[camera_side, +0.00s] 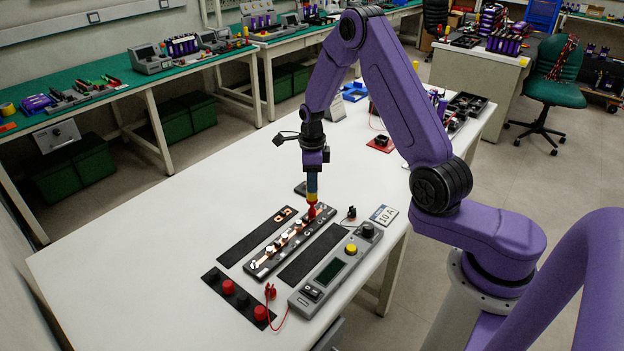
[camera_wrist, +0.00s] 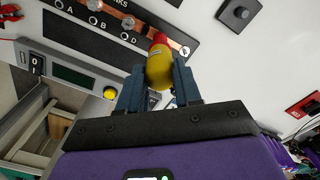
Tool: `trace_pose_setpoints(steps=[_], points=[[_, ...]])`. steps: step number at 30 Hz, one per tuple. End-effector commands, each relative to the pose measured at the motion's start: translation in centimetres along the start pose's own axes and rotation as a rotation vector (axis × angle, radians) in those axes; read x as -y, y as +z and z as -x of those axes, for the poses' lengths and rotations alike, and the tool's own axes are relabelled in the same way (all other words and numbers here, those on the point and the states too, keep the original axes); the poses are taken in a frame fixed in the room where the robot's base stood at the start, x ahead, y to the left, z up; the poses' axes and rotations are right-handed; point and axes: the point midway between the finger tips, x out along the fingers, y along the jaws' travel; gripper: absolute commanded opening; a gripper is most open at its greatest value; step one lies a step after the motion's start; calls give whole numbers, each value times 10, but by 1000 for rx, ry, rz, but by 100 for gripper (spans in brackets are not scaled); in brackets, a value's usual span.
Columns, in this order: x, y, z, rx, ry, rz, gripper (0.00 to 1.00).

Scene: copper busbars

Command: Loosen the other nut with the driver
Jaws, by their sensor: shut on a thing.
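My gripper (camera_side: 312,180) is shut on a driver, with a finger on each side of its yellow body in the wrist view (camera_wrist: 160,85). The driver (camera_wrist: 159,68) has a yellow body and a red end; in the side view its red end (camera_side: 312,211) points down at the far end of the black busbar rail (camera_side: 259,270). I cannot tell whether it touches a nut. Copper bars and several silver nuts (camera_side: 284,251) run along the rail.
Dark strips (camera_side: 255,236) lie on both sides of the rail. A grey meter (camera_side: 334,272) with a yellow button stands at its right. A black panel with red knobs (camera_side: 228,287) and a red lead (camera_side: 270,292) are in front. A "10 A" card (camera_side: 384,215) lies right. The table's left is clear.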

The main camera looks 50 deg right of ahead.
Motion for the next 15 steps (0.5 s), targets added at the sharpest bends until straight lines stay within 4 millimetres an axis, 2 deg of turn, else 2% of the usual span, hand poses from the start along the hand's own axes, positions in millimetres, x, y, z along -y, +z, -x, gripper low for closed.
trace_pose_setpoints(steps=[10, 15], points=[[0, 0, 0, 0, 0, 24, 0], [0, 0, 0, 0, -1, 185, 0]])
